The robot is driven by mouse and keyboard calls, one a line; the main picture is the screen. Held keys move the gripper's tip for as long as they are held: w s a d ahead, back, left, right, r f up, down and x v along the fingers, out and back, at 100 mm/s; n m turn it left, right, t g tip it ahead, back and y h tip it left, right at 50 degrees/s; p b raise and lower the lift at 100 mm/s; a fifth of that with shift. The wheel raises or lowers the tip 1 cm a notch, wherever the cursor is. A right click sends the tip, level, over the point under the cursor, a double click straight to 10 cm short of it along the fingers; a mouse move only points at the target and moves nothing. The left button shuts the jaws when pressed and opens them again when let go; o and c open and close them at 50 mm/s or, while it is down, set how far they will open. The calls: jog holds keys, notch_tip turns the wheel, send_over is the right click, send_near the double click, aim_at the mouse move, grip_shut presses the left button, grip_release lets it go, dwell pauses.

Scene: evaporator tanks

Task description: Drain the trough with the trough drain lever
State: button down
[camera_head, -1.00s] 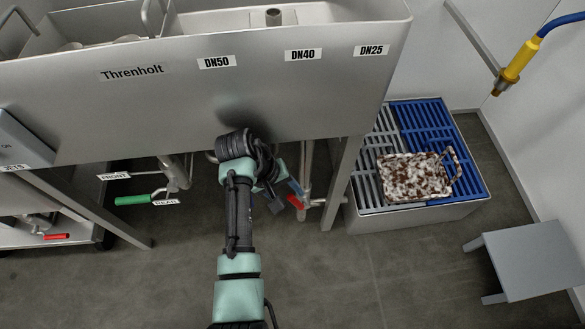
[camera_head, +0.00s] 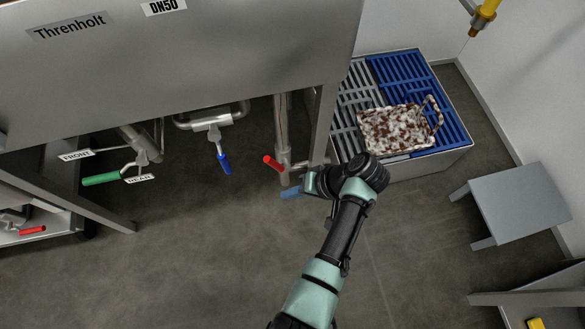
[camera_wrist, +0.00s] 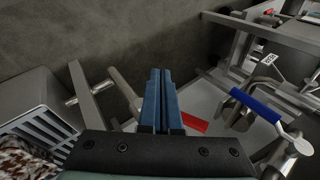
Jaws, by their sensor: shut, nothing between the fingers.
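The steel trough (camera_head: 220,70) marked Threnholt fills the upper left of the head view. A red lever (camera_head: 272,163) sits on the vertical pipe (camera_head: 282,125) under its right end, beside the leg. It also shows in the wrist view (camera_wrist: 195,123), just right of my fingertips and partly hidden by them. No label on it is readable. A blue lever (camera_head: 224,164) hangs from a pipe further left; it also shows in the wrist view (camera_wrist: 256,104). My gripper (camera_head: 290,193) is shut and empty, its blue fingers (camera_wrist: 163,100) below and right of the red lever, apparently apart from it.
A green-handled lever (camera_head: 101,179) with FRONT and REAR tags is at the left. A grey stool (camera_head: 520,203) stands at the right. The floor in front is clear.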

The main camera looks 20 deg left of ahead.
jog(key=w+d+r+m+t+y+b, duration=0.2)
jog(key=d+r+m+t+y, duration=0.35)
jog(key=d+t+y, duration=0.35)
jog(key=g+h+b, duration=0.1)
jog(key=h+b, duration=0.1)
jog(key=b, duration=0.2)
send_near(278, 164)
jog(key=w+a, duration=0.4)
jog(key=shift+s+a+f+n, duration=0.1)
jog(key=shift+a+n, duration=0.05)
jog(key=shift+a, duration=0.2)
jog(key=shift+s+a+f+n, duration=0.1)
jog(key=shift+a, duration=0.25)
jog(key=shift+a+p, duration=0.1)
jog(key=shift+p, duration=0.2)
